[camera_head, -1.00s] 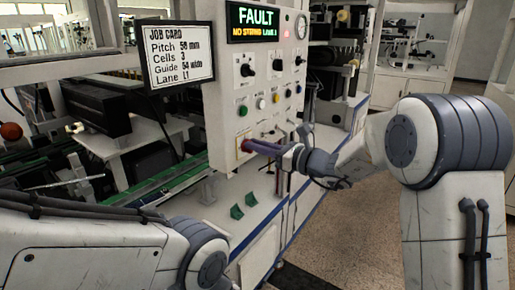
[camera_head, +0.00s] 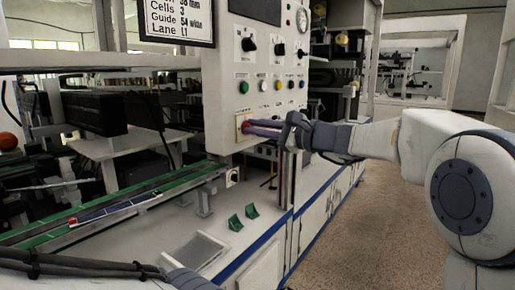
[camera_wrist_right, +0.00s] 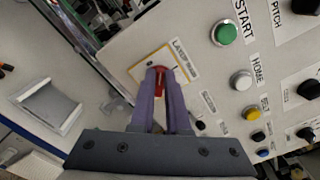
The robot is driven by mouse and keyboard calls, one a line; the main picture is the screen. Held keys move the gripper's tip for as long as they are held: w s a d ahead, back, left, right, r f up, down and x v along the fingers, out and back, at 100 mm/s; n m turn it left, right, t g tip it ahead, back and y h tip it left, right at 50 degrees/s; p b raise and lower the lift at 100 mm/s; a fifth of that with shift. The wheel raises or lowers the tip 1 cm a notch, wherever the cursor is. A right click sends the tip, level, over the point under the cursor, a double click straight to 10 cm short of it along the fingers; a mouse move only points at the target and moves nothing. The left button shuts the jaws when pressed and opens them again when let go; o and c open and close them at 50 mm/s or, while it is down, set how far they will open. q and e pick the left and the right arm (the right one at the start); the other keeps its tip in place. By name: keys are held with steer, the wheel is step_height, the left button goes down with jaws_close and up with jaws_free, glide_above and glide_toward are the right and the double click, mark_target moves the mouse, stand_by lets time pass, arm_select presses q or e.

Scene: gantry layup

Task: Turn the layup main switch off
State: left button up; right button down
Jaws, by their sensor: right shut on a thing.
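The layup main switch is a red knob (camera_wrist_right: 160,76) on a yellow-edged plate (camera_head: 240,127) at the lower left of the white control panel (camera_head: 222,60). My right gripper (camera_head: 248,127) reaches it from the right, its purple fingers at the knob. In the right wrist view the fingers (camera_wrist_right: 160,82) are closed on the red knob, one on each side. The knob's turn position is hidden by the fingers. My left gripper is out of view; only part of my left arm shows at the bottom left.
A green START button (camera_wrist_right: 224,33), a white HOME button (camera_wrist_right: 241,80) and a yellow button (camera_wrist_right: 253,114) sit near the switch. Black knobs (camera_head: 249,44) are higher on the panel. Green brackets (camera_head: 235,222) stand on the white bench below. Floor at the right is clear.

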steer(key=shift+s+a+f+n+b, duration=0.1)
steer(key=shift+f+n+b, duration=0.1)
steer(key=shift+n+b, duration=1.25)
steer(key=shift+f+n+b, duration=0.15)
steer(key=shift+n+b, duration=1)
steer(key=shift+b, duration=0.55)
steer(key=shift+s+a+f+n+b, duration=0.1)
steer(key=shift+f+n+b, duration=0.1)
steer(key=shift+n+b, duration=1.25)
steer(key=c, duration=0.9)
jaws_free()
steer(key=shift+d+r, duration=0.1)
steer(key=v, duration=1)
steer(key=shift+d, duration=0.2)
